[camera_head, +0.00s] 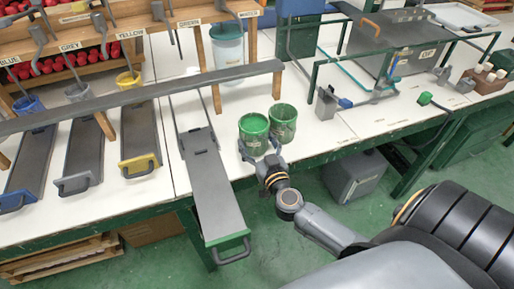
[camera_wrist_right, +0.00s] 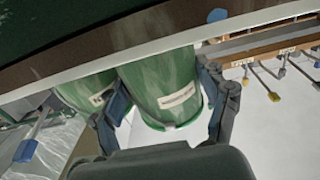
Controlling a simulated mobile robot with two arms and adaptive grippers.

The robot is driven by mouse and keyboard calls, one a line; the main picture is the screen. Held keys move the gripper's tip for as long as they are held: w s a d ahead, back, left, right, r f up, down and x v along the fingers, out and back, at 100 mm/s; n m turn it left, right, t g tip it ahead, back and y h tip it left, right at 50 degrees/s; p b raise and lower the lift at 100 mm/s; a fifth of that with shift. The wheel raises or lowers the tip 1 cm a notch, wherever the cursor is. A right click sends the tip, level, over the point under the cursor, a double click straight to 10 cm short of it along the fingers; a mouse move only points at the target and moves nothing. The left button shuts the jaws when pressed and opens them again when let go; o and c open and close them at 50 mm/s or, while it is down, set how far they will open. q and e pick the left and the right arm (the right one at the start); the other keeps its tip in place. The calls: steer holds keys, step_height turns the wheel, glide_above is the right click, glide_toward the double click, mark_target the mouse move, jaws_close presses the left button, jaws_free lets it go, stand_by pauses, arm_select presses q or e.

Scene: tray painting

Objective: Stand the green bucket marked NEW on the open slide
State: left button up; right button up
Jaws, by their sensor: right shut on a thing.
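Two green buckets are side by side near the front edge of the white bench. My right gripper (camera_head: 262,158) is shut on the left bucket (camera_head: 254,136), which is upright with green paint inside; I cannot tell whether it is lifted. The right bucket (camera_head: 285,124) stands close beside it. In the right wrist view the held bucket (camera_wrist_right: 165,75) is between both fingers, and the other bucket (camera_wrist_right: 82,88) is partly hidden by a finger. Both bear pale labels that I cannot read surely. The open slide (camera_head: 218,195), grey with a green front, juts out left of the gripper and is empty.
Blue, grey and yellow slides (camera_head: 137,150) lie farther left, pushed in. A long grey bar (camera_head: 150,95) runs above the slides. A pale bucket (camera_head: 228,52) stands behind. A metal machine with green pipes (camera_head: 395,45) is at the back right.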

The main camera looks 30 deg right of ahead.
steer(key=shift+f, duration=0.2)
steer(key=shift+f, duration=0.15)
steer(key=o, duration=1.5)
